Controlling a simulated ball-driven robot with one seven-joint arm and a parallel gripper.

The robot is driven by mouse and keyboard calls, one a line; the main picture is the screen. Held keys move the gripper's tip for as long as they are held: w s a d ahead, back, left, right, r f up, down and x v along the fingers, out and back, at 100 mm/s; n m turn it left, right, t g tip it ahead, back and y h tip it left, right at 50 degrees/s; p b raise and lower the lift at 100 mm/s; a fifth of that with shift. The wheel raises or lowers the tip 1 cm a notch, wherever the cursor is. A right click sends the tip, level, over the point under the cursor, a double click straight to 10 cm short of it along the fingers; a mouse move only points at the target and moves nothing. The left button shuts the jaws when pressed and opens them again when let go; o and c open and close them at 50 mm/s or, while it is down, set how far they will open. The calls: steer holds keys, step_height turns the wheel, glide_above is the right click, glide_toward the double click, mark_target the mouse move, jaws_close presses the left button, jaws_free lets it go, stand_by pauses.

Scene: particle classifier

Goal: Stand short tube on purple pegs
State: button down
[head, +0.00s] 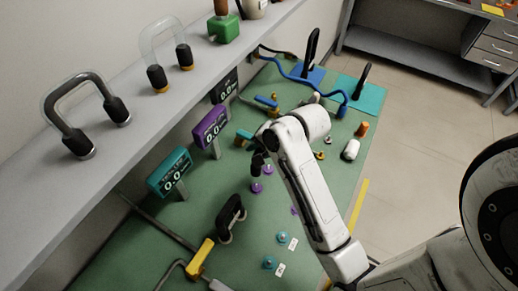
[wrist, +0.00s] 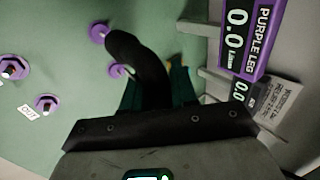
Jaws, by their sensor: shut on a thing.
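My gripper (wrist: 158,88) is shut on a dark curved tube (wrist: 140,60); only part of the tube shows. In the head view my gripper (head: 262,145) is over the green table, with the dark tube (head: 257,162) below it. Two purple pegs (head: 268,169) (head: 256,186) stand close by the tube. In the wrist view one purple peg (wrist: 98,32) is beside the tube's far end and another (wrist: 117,71) is partly hidden by it. I cannot tell whether the tube touches either.
Two more purple pegs (wrist: 12,68) (wrist: 46,102) are at left, by an OUT label. A purple display (head: 211,127) and teal display (head: 170,172) stand along the shelf side. A dark tube (head: 231,217) and teal pegs (head: 282,238) are nearer. Other tubes (head: 80,115) rest on the shelf.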

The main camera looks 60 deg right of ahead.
steer(key=shift+r+p, duration=0.2)
steer(key=shift+p, duration=0.55)
step_height(320, 180, down, 6)
steer(key=b, duration=0.3)
steer(key=shift+p, duration=1.3)
stand_by(1.4)
steer(key=shift+f+b, duration=0.65)
steer(key=shift+f, duration=1.15)
steer(key=c, duration=0.8)
jaws_free()
steer(key=shift+s, duration=0.1)
steer(key=v, duration=1)
steer(key=shift+s+r, duration=0.15)
steer(key=shift+r, duration=0.2)
